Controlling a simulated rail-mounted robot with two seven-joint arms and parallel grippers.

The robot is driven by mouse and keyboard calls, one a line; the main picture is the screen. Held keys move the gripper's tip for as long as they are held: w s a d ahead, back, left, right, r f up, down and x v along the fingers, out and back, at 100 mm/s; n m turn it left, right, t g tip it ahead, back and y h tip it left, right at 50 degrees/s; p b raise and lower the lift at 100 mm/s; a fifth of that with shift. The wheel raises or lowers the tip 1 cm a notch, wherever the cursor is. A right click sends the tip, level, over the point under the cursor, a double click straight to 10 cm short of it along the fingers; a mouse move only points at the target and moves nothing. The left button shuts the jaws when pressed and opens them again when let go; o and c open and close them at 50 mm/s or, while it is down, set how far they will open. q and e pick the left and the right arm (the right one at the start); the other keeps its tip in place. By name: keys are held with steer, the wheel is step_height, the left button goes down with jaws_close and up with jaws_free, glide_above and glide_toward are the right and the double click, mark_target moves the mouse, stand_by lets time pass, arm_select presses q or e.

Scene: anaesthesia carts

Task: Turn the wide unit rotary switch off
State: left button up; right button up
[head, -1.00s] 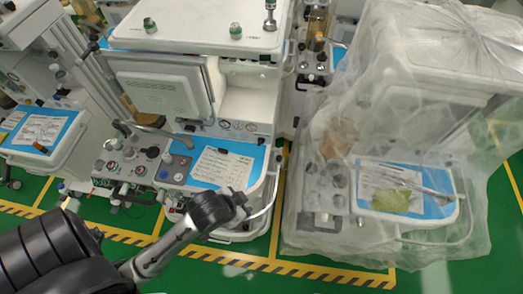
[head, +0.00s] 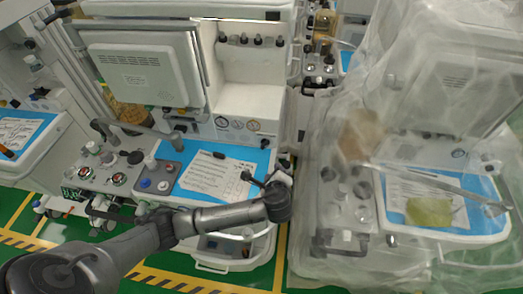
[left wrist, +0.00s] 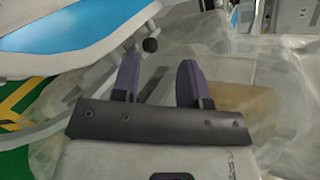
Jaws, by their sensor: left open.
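The uncovered wide cart (head: 140,200) stands in the middle of the head view. Its left front panel carries several knobs, among them a black knob (head: 135,157) and two dials with red and green marks, one here (head: 119,179). I cannot tell which is the rotary switch. My left arm reaches across the front of this cart to its right edge; its fingertips are too small to make out there. In the left wrist view my left gripper (left wrist: 160,72) is open and empty. A round black knob (left wrist: 150,45) shows just beyond the left finger, apart from it.
The wide cart's blue worktop holds a paper sheet (head: 215,175), with a white handrail (left wrist: 85,85) around its edge. A cart under clear plastic (head: 330,255) stands close on the right. Another cart (head: 20,165) stands at the left. Green floor with striped tape shows in front.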

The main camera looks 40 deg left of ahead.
mark_target(266, 146)
arm_select(q)
steer(key=m, duration=0.2)
steer(key=a+f+m+y, duration=0.1)
steer(key=a+m, duration=0.1)
steer(key=m, duration=0.1)
steer(key=shift+w+a+f+m, duration=0.1)
steer(key=shift+w+f+m, duration=0.05)
steer(key=shift+f+m, duration=0.2)
steer(key=shift+w+a+m+y, duration=0.1)
steer(key=shift+a+m+y, duration=0.1)
steer(key=shift+m, duration=0.45)
steer(key=shift+a+m+y, duration=0.2)
steer(key=shift+m, duration=0.4)
steer(key=m, duration=0.4)
steer(key=shift+r+t, duration=0.35)
steer(key=shift+t, duration=0.05)
steer(key=m, duration=0.4)
steer(key=shift+w+m, duration=0.15)
steer(key=shift+m, duration=0.25)
steer(key=shift+w+a+f, duration=0.15)
steer(key=shift+w+a, duration=0.1)
steer(key=shift+w, duration=0.05)
steer(key=b+x, duration=0.3)
steer(key=x, duration=0.8)
steer(key=shift+a, duration=0.1)
steer(key=shift+x, duration=0.9)
steer(key=shift+c, duration=0.4)
